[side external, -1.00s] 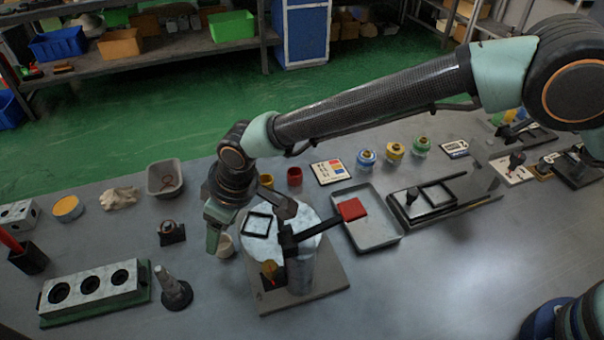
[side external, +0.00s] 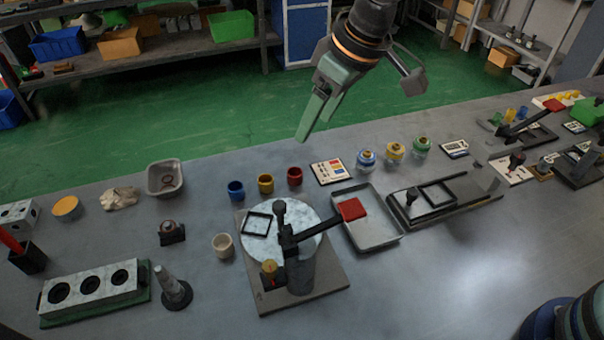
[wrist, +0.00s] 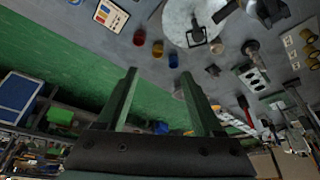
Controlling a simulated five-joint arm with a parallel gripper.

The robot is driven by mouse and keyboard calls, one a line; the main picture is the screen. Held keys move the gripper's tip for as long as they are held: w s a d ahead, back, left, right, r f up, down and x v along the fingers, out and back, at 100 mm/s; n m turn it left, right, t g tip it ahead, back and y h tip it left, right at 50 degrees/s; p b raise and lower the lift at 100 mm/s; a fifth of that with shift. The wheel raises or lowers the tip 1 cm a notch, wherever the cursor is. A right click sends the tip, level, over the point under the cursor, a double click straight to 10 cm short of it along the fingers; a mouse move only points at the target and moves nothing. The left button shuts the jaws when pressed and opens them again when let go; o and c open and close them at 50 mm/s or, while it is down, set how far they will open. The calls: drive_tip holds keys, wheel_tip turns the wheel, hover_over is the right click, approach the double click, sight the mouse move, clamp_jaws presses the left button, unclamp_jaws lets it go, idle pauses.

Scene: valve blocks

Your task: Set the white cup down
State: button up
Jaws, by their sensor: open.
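The white cup (side external: 223,246) stands upright on the grey table, just left of the round-topped fixture (side external: 258,224). My gripper (side external: 314,128) is open and empty, raised well above and behind the cup, over the table's far edge. In the wrist view its two fingers (wrist: 159,73) are apart with nothing between them.
Blue (side external: 236,190), yellow (side external: 265,183) and red (side external: 295,176) cups stand in a row behind the fixture. A grey tray (side external: 374,238) lies to its right. A valve block (side external: 92,290) and a dark cone (side external: 173,288) stand front left. Bare table lies at front right.

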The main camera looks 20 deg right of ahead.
drive_tip(key=s+d+r+m+t+h, duration=0.1)
drive_tip(key=s+d+r+m, duration=0.15)
drive_tip(key=d, duration=0.65)
drive_tip(key=s+d+r+m, duration=0.1)
drive_tip(key=d+r, duration=0.2)
drive_tip(key=d, duration=0.5)
drive_tip(key=s+d+f+m+t+h, duration=0.1)
drive_tip(key=s+d+m, duration=0.2)
drive_tip(key=s+d, duration=0.5)
drive_tip(key=d, duration=0.2)
drive_tip(key=shift+d+f+h, duration=0.3)
drive_tip(key=shift+d, duration=0.1)
drive_tip(key=shift+o, duration=0.9)
drive_tip(key=shift+s+d+f+m, duration=0.25)
drive_tip(key=shift+s+d, duration=0.1)
drive_tip(key=shift+s, duration=0.1)
drive_tip(key=shift+w+a+r, duration=0.1)
